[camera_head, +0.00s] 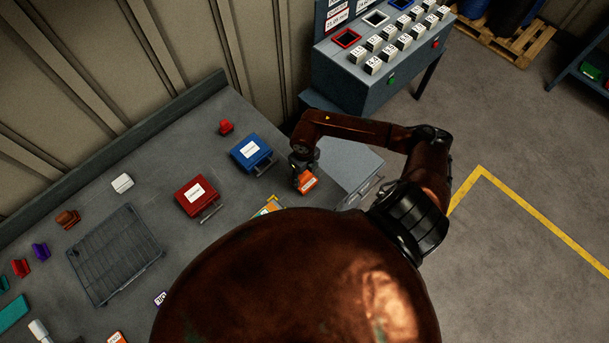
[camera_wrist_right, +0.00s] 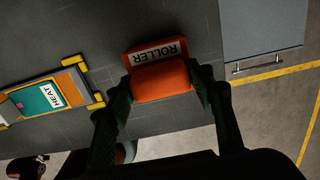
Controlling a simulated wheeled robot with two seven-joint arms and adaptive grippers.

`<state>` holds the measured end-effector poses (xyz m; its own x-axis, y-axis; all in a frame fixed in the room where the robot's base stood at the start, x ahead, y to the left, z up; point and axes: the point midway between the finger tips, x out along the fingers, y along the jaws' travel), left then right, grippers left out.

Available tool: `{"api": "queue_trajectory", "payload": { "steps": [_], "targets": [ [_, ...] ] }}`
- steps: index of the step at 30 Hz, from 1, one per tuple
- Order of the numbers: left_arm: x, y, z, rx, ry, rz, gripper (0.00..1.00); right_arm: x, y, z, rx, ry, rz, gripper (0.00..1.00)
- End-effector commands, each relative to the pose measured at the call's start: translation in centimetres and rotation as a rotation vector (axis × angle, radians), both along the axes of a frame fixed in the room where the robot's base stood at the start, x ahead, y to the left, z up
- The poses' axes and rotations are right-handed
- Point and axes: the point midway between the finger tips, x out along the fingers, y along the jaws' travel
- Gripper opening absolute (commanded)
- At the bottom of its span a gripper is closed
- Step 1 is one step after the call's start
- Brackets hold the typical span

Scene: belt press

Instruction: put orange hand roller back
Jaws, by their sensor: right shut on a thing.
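The orange hand roller (camera_head: 308,181) is at the right end of the grey workbench. My right gripper (camera_head: 302,172) is over it, pointing down. In the right wrist view the roller's orange body (camera_wrist_right: 162,82) sits between the two dark fingers of my right gripper (camera_wrist_right: 160,92), which are shut on it. An orange face with a white label reading "ROLLER" (camera_wrist_right: 155,53) shows against it; I cannot tell whether this face belongs to the roller or to a marker on the bench. The gap below the roller is hard to judge. My left gripper is not in view.
A blue box (camera_head: 250,150) and a red box (camera_head: 196,192) stand left of the roller. A "HEAT" board (camera_wrist_right: 45,97) with yellow corners lies nearby. A grey drawer unit (camera_head: 345,160) adjoins the bench. A wire rack (camera_head: 115,255) lies further left.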

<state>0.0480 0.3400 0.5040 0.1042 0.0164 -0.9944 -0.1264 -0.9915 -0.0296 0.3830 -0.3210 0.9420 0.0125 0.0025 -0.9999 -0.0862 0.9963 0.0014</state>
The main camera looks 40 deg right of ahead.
Motion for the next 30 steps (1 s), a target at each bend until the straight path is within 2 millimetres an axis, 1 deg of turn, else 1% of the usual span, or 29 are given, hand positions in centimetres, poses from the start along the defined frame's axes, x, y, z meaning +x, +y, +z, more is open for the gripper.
{"api": "queue_trajectory", "payload": {
  "steps": [1, 5, 6, 12, 13, 23, 28, 30],
  "targets": [
    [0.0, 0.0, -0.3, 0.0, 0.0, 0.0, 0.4, -0.3, -0.1, -0.7, -0.005, 0.007, -0.001, 0.1],
    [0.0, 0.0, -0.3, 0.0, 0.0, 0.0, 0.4, -0.4, -0.2, -0.8, -0.005, 0.009, -0.001, 0.1],
    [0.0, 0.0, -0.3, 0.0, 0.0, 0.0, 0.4, -0.4, -0.2, -0.9, -0.006, 0.01, -0.002, 0.51],
    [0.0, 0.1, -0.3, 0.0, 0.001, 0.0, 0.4, -0.3, -0.1, -0.7, -0.005, 0.008, -0.001, 0.65],
    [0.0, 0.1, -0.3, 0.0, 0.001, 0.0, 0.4, -0.3, -0.1, -0.7, -0.005, 0.008, -0.001, 0.66],
    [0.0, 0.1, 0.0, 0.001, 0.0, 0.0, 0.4, -0.3, -0.1, -0.3, -0.003, 0.006, -0.001, 0.66],
    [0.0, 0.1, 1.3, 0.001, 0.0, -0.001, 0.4, -0.2, -0.1, 1.3, -0.003, 0.005, 0.0, 0.66],
    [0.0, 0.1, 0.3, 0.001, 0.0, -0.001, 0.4, -0.1, -0.2, 2.4, -0.004, 0.001, 0.003, 0.66]
  ]
}}
